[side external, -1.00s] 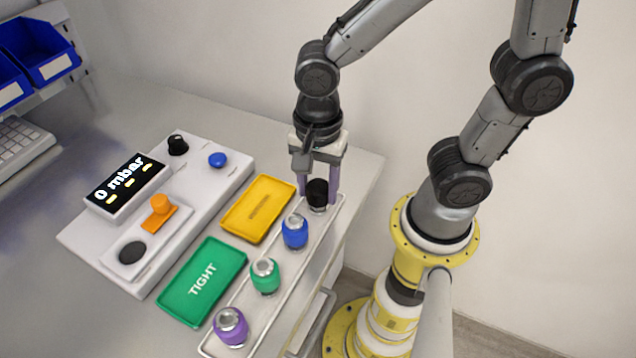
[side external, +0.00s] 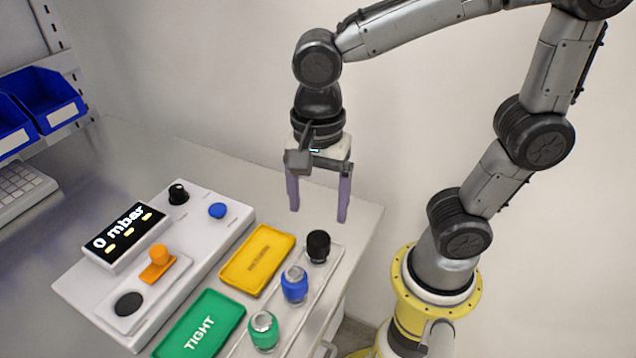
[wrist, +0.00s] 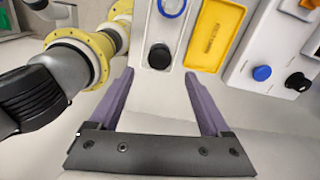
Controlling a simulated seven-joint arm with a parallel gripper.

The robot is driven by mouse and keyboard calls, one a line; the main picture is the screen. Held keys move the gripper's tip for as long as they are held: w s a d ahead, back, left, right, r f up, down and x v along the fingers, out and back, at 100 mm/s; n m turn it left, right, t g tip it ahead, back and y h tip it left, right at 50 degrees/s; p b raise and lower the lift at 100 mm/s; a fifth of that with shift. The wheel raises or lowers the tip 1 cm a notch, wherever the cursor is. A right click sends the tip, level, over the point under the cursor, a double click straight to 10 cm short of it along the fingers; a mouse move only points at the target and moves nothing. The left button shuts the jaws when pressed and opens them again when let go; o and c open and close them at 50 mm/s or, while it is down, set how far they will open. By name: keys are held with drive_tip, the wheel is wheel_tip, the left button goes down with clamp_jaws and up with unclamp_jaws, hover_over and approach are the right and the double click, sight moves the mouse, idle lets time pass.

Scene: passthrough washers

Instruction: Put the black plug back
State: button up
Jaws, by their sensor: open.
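The black plug (side external: 318,246) stands upright at the far end of the pale, narrow tray (side external: 303,322). In the wrist view the black plug (wrist: 159,57) shows just beyond and between my fingertips. My gripper (side external: 318,215) is open and empty, with its two purple fingers pointing down. It hovers above the black plug, apart from it. In the wrist view the open fingers (wrist: 159,74) hold nothing.
A blue-topped part (side external: 294,284) and a green one (side external: 264,331) share the tray. A yellow tray (side external: 232,281) and a green TIGHT tray (side external: 228,307) lie beside it. The white device (side external: 215,245) reads 0 mbar. Blue bins (side external: 50,97) stand at far left.

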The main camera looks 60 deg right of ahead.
drive_tip(key=s+d+r+n+t, duration=0.3)
drive_tip(key=d+n, duration=0.6)
drive_tip(key=n, duration=0.7)
drive_tip(key=s+t, duration=0.1)
drive_tip(key=t, duration=0.1)
drive_tip(key=shift+n+t, duration=0.3)
drive_tip(key=shift+s+d+r, duration=0.1)
idle(0.5)
